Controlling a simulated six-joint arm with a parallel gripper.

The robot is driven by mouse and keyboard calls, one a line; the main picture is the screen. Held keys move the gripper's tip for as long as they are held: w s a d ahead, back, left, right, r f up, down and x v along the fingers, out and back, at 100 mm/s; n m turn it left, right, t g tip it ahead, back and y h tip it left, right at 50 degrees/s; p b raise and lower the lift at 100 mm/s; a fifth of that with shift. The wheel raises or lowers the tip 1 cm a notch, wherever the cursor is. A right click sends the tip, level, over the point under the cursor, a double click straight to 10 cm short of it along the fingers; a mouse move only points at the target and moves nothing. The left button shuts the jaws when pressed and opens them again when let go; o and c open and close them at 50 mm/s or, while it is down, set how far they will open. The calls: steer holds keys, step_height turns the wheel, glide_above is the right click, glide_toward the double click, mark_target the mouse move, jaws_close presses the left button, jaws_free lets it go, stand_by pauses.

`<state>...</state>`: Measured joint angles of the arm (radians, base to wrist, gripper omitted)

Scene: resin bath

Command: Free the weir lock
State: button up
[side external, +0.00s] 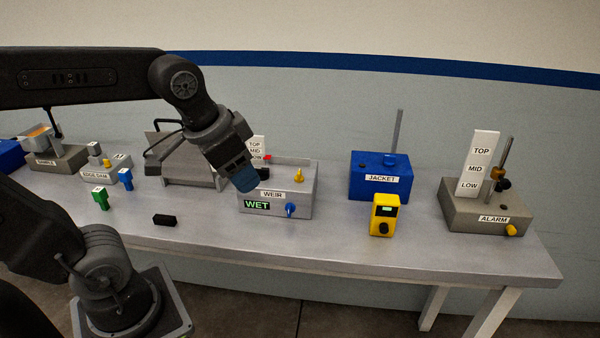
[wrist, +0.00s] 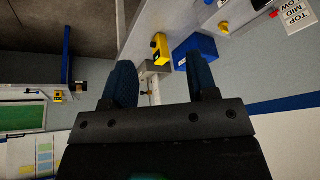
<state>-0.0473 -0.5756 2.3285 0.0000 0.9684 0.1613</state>
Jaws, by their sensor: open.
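The grey weir box (side external: 265,207) stands mid-bench with a WEIR label and a lit green WET sign. A blue knob (side external: 291,210) is on its front and a yellow knob (side external: 299,175) on its top. Which part is the lock I cannot tell. My gripper (side external: 243,182) hangs tilted over the left end of the box and hides part of it. In the wrist view my gripper (wrist: 160,65) is open and nothing shows held; the yellow knob (wrist: 223,27) lies beyond the right finger.
Right of the weir are the blue jacket box (side external: 372,188), yellow meter (side external: 384,222) and grey alarm box (side external: 460,210) with upright rods. Left are a black block (side external: 165,220), green (side external: 101,200) and blue (side external: 125,180) pieces, and the edge dam block (side external: 119,174). The front bench strip is mostly clear.

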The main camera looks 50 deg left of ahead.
steer(key=w+a+r+m+g, duration=0.2)
steer(key=w+a+m, duration=0.3)
steer(key=w, duration=0.8)
steer(key=m+g, duration=0.3)
glide_above(299, 176)
steer(key=w, duration=0.1)
step_height(299, 176, down, 5)
steer(key=f, duration=1.3)
steer(key=shift+a+f, duration=0.4)
steer(key=shift+c, duration=0.5)
steer(key=c, duration=0.8)
